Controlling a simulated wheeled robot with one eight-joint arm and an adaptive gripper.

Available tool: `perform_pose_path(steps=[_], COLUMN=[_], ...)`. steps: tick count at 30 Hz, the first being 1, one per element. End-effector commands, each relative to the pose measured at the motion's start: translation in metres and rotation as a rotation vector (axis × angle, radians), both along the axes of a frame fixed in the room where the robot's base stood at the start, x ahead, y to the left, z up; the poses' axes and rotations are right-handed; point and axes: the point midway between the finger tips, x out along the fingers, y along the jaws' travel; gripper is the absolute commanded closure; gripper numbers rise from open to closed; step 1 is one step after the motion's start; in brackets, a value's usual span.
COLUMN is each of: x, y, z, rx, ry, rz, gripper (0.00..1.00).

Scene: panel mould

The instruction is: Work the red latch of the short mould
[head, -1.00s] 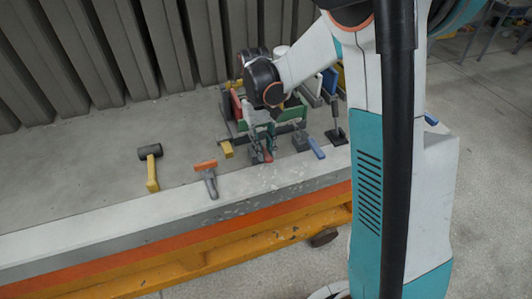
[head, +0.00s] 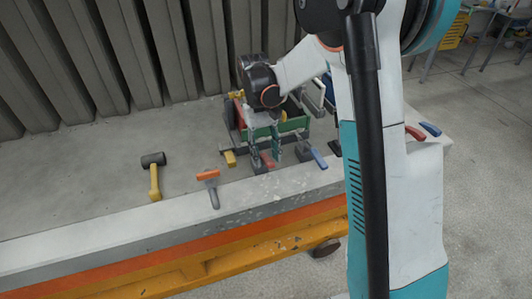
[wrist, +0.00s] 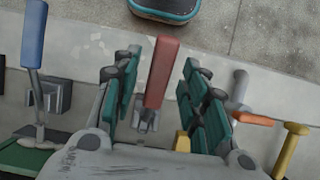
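The red latch (wrist: 163,72) has a flat red handle on a grey metal base and stands out near the front edge of the bench; it also shows in the head view (head: 267,161). My gripper (wrist: 158,88) is open, with one green-padded finger on each side of the red handle. Gaps show between the handle and both fingers, so it is not gripped. In the head view my gripper (head: 266,154) is low over the latch, in front of a mould with a green panel (head: 294,125). My wrist hides part of that mould.
A blue-handled latch (head: 319,159) stands just right, also in the wrist view (wrist: 33,35). A yellow block (head: 230,159), an orange-headed tool (head: 208,175) and a black-headed mallet (head: 154,175) lie left. More red (head: 415,133) and blue (head: 430,129) handles show far right.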

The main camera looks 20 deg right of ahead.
Motion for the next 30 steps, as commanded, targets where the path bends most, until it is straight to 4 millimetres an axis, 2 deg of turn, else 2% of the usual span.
perform_pose_path(steps=[5,15,21,30], x=[0.005,0.032,0.044,0.049], y=[0.000,0.000,0.000,0.000], z=[0.010,0.070,0.098,0.110], rx=[0.000,0.000,0.000,0.000], ry=[0.000,0.000,0.000,0.000], rz=[0.000,0.000,0.000,0.000], gripper=[0.60,0.60,0.60,0.60])
